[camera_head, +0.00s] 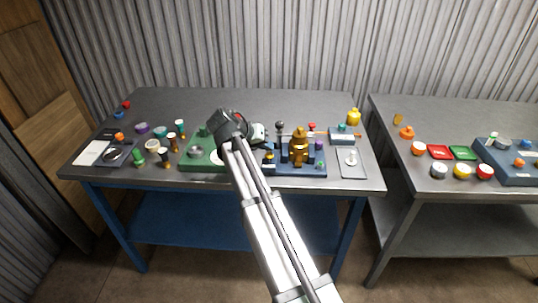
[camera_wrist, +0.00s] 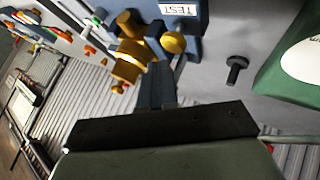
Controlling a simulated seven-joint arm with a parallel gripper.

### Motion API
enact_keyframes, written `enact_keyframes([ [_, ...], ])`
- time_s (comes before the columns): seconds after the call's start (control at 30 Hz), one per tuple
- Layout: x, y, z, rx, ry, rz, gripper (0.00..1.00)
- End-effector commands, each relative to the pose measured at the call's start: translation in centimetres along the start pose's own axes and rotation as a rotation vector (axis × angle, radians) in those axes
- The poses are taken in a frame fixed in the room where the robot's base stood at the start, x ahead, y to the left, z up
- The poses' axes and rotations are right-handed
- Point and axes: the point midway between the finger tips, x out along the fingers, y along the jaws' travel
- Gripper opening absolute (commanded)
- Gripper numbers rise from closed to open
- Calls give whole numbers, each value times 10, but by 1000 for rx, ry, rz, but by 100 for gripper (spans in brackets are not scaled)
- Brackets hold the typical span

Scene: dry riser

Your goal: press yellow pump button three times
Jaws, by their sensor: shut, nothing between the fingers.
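A brass pump body (camera_head: 298,147) stands on a blue base (camera_head: 310,172) right of centre on the table. A small round yellow button (camera_head: 268,157) sits at the left of this base. In the wrist view the yellow button (camera_wrist: 173,42) shows beside the brass body (camera_wrist: 130,62), below a white TEST label (camera_wrist: 178,9). My gripper (camera_wrist: 162,72) is shut and empty, its fingertips just short of the button in the picture; I cannot tell whether they touch it. In the head view the fingertips are hard to make out behind the wrist.
A green base (camera_head: 200,160) lies left of the blue one. Several small cups and knobs are at the left. A second table (camera_head: 500,108) holds coloured cups.

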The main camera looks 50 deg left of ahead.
Motion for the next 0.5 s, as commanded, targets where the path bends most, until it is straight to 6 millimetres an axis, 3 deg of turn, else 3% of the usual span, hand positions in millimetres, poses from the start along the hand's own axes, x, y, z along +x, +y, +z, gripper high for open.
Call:
enact_keyframes([
  [0.5,-21,15,-16,2,1,0,0],
])
